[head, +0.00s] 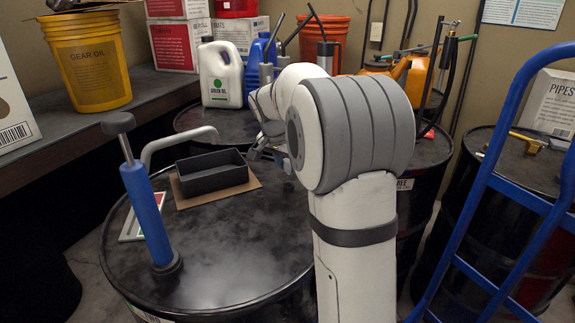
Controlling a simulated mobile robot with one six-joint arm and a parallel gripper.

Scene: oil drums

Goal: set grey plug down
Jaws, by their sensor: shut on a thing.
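My gripper (258,152) is in the middle of the head view, partly hidden behind my own arm. It is shut on the grey plug, just above the drum top and right of a dark open tray. The plug is small and mostly hidden, so its tilt and any contact with the drum cannot be told. The dark tray (212,183) sits on a brown board (180,201) on the black drum (225,265). The tray's inside looks empty from here.
A blue hand pump (147,215) with a bent grey spout stands on the drum's left. Behind are a white jug (221,76), a blue jug (260,60) and a yellow bucket (88,62). A blue hand truck (497,165) stands right. The drum's front top is clear.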

